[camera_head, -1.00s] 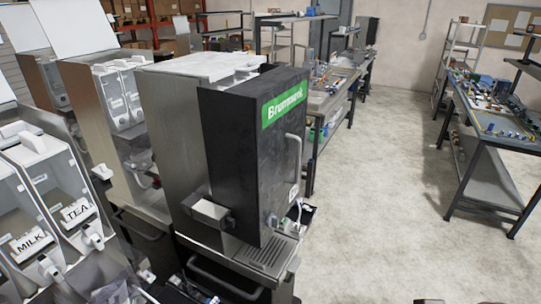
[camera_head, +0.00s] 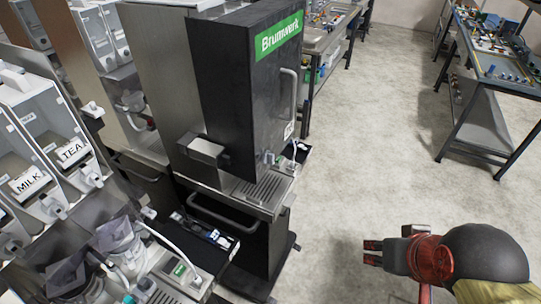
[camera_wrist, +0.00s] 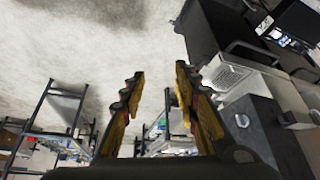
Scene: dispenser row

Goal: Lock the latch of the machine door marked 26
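The black machine door (camera_head: 235,95) with a green Brunnwerk label stands upright on the front of a tall steel machine. It has a vertical grey handle (camera_head: 289,95) and a small white tag (camera_head: 289,130), whose number is too small to read. A grey block (camera_head: 206,149) sits on the machine's side at the door's lower left edge; I cannot tell if it is the latch. My gripper (camera_head: 372,252) is to the right of the machine, over the floor and apart from it. In the wrist view my gripper (camera_wrist: 158,75) has its fingers spread and empty.
A drip tray (camera_head: 265,187) juts out under the door. At left stand dispensers marked MILK (camera_head: 29,183) and TEA (camera_head: 73,151). A workbench (camera_head: 490,60) is at the upper right. The floor (camera_head: 375,130) between is clear.

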